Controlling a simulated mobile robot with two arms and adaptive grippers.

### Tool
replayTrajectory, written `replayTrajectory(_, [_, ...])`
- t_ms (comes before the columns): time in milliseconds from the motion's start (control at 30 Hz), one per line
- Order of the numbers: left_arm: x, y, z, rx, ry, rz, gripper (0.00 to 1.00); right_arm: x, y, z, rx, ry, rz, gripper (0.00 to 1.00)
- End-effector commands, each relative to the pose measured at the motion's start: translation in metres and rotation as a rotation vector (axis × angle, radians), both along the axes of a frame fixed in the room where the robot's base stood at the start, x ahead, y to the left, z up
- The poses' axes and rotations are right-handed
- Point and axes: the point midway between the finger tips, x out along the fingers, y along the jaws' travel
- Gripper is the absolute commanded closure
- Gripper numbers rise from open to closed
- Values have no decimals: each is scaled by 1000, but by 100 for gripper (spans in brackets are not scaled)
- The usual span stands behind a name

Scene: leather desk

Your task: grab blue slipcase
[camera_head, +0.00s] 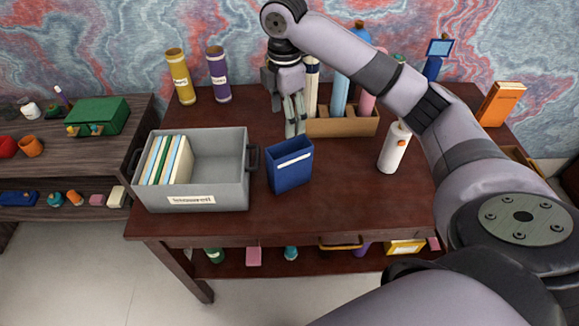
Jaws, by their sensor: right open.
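The blue slipcase (290,170) stands upright on the dark red-brown desk (340,215), just right of a grey bin. It has a pale stripe across its front, and its top looks open. My right gripper (294,128) is open and points down above and behind the slipcase's top edge. Its fingertips look close to the slipcase, but I cannot tell whether they touch it. Nothing shows between the fingers. My left gripper is not in view.
The grey bin (215,195) holds several thin books. A wooden holder (345,127) with bottles stands behind right. A white bottle (394,148) stands to the right. Yellow (180,78) and purple (218,75) cylinders stand at the back. The desk's front is clear.

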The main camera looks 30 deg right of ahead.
Motion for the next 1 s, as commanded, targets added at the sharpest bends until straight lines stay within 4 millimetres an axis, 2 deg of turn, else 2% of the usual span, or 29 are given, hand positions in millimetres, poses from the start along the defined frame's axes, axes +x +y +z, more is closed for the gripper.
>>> replayTrajectory(67, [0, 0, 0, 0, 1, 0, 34, 1, -7, 10, 1, 5, 3, 33])
replayTrajectory(167, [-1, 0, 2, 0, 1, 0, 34, 1, -10, 5, 2, 10, 7, 33])
replayTrajectory(600, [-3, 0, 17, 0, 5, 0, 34, 0, -10, -84, 2, 10, 7, 33])
replayTrajectory(700, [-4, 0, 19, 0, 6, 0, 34, 1, -10, -98, 3, 9, 6, 33])
replayTrajectory(1000, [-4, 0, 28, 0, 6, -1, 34, 1, -11, -122, 3, 10, 5, 33])
